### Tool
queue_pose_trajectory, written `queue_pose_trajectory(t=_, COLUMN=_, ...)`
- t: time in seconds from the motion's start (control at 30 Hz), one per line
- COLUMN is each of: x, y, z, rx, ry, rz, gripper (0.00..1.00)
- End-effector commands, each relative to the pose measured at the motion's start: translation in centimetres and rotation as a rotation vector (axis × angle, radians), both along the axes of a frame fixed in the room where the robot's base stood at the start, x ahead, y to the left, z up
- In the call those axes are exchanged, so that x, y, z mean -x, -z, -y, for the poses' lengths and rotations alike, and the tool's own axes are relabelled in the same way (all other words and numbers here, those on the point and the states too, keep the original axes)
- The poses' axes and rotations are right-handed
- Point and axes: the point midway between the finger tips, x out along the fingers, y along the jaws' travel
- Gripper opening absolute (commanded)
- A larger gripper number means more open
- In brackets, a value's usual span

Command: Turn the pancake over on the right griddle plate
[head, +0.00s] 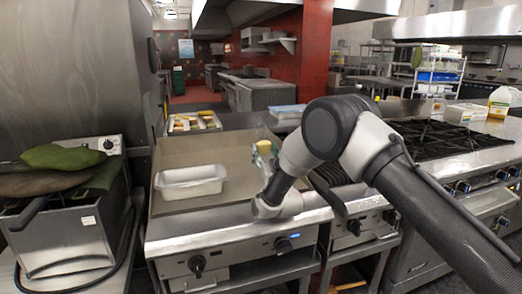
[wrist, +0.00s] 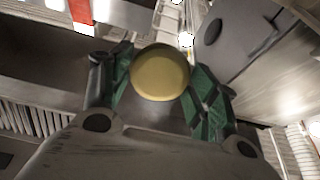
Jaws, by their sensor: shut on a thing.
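My gripper (head: 264,157) points upward over the right part of the flat steel griddle (head: 232,165). In the wrist view my gripper (wrist: 160,90) has its green fingers closed on both sides of a thick, round, yellow-tan disc (wrist: 160,72), which looks like the pancake. The disc also shows small in the head view (head: 264,146), at the top of the fingers and off the griddle. The wrist view looks up at the ceiling and hood, so the cooking surface is not in it. My arm hides part of the griddle's right side.
A white rectangular tray (head: 190,182) stands on the griddle's left part. A container with yellow items (head: 194,122) is behind it. A ribbed grill (head: 332,172) and gas burners (head: 440,136) lie to the right. Green mitt-like things (head: 62,157) rest on the unit at left.

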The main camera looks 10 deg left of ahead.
Motion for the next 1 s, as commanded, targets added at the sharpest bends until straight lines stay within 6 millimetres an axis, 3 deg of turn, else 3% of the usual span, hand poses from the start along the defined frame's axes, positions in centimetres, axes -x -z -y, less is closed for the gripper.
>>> queue_pose_trajectory(t=0.33, x=-0.15, y=0.39, z=0.07, rx=0.001, ry=0.0, rz=-0.001, gripper=0.38)
queue_pose_trajectory(t=0.37, x=-0.15, y=0.39, z=0.06, rx=0.001, ry=0.0, rz=-0.001, gripper=0.62)
queue_pose_trajectory(t=0.5, x=-0.14, y=0.38, z=0.06, rx=0.001, ry=-0.001, rz=-0.002, gripper=0.85)
queue_pose_trajectory(t=1.0, x=-0.13, y=0.4, z=0.05, rx=0.001, ry=-0.001, rz=-0.002, gripper=0.85)
